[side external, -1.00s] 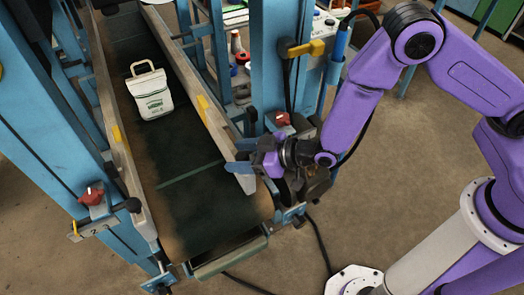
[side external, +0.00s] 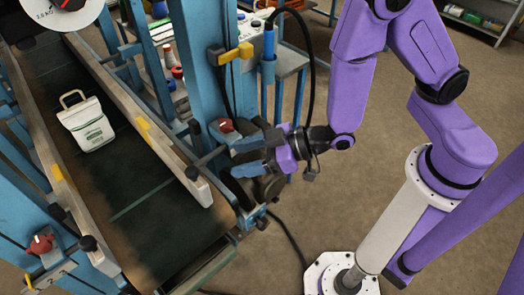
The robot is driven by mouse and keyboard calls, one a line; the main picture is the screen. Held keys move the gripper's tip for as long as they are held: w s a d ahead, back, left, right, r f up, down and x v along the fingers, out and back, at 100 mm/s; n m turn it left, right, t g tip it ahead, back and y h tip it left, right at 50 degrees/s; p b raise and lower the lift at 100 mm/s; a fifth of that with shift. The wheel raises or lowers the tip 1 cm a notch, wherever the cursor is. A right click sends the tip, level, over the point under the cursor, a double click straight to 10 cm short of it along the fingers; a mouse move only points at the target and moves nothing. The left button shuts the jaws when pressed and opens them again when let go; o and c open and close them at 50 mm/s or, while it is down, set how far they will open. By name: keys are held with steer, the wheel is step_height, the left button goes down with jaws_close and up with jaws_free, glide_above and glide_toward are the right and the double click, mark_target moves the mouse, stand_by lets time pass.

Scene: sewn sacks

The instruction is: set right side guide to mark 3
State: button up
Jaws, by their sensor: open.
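The right side guide (side external: 168,154) is a long grey rail along the right edge of the dark conveyor belt (side external: 128,185), with a yellow patch on it. A rod with a black knob (side external: 193,173) reaches over it near its front end. A red clamp knob (side external: 223,125) sits on the blue post beside it. My gripper (side external: 236,160) is open, its two blue fingers pointing left, just below and right of the red knob. Its fingers appear empty, and I cannot tell whether they touch anything. The mark scale on this side cannot be read.
A white sack (side external: 88,126) lies on the belt by the left guide (side external: 62,180). The left red knob (side external: 40,244) is at lower left. A blue post (side external: 205,60) with a yellow lever (side external: 234,53) stands behind my gripper.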

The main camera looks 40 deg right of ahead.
steer(key=shift+v, duration=1.85)
steer(key=s+d+r+n+g+h, duration=0.1)
steer(key=s+d+r+g+h, duration=0.3)
steer(key=d, duration=0.5)
steer(key=s+d+r+n+g+h, duration=0.2)
steer(key=s+d+r+g+h, duration=0.3)
steer(key=s+d, duration=0.4)
steer(key=shift+s+d+r+n, duration=0.2)
steer(key=shift+s+r+n, duration=0.05)
steer(key=shift+s+n, duration=0.05)
stand_by(0.6)
